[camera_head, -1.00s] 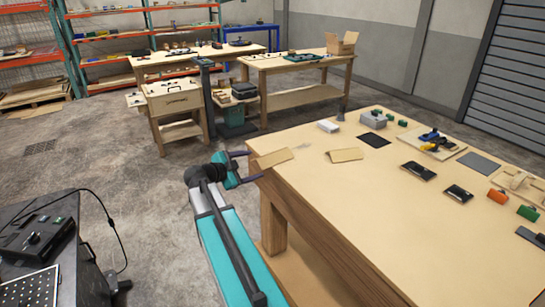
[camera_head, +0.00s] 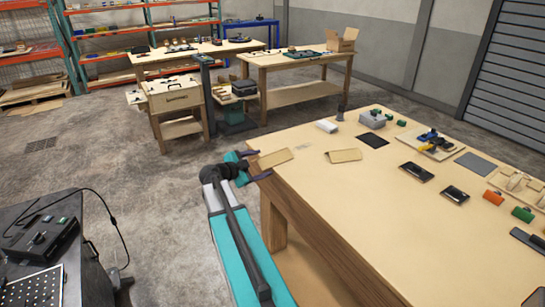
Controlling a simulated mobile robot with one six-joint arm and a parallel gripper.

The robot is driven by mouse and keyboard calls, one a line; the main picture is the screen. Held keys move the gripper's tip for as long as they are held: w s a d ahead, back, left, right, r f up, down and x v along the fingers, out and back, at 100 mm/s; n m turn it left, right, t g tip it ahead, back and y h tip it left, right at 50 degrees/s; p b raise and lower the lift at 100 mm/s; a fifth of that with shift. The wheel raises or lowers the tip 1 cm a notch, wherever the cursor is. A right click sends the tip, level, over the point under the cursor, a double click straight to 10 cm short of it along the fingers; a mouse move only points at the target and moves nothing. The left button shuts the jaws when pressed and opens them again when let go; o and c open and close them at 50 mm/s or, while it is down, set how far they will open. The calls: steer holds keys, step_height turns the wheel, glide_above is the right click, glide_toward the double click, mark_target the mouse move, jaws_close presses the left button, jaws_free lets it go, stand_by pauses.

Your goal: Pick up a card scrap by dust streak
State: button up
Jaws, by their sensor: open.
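A tan folded card scrap (camera_head: 276,159) lies near the left corner of the large wooden table (camera_head: 330,200). A second, similar card scrap (camera_head: 345,155) lies to its right. My gripper (camera_head: 262,164) is open at the table's left edge, its two dark fingers spread near the left end of the first scrap. I cannot tell whether the fingers touch the scrap or how high they are above the table.
Dark devices (camera_head: 416,172) and coloured parts lie to the right. The table's near part is clear. A black console (camera_head: 40,240) stands at lower left.

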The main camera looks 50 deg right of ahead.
stand_by(0.3)
steer(key=c, duration=1.1)
steer(key=shift+r, duration=0.15)
steer(key=shift+r+b, duration=1.05)
steer(key=shift+r, duration=0.55)
steer(key=s+a+b, duration=0.1)
steer(key=s+a, duration=0.1)
steer(key=s+a+b, duration=0.2)
steer(key=s, duration=0.1)
steer(key=s+a+b, duration=0.2)
steer(key=s+a, duration=0.1)
steer(key=shift+s+r, duration=0.25)
steer(key=shift+r, duration=0.15)
steer(key=shift+b, duration=0.45)
steer(key=b, duration=0.3)
steer(key=shift+s+a, duration=0.25)
steer(key=shift+s, duration=0.05)
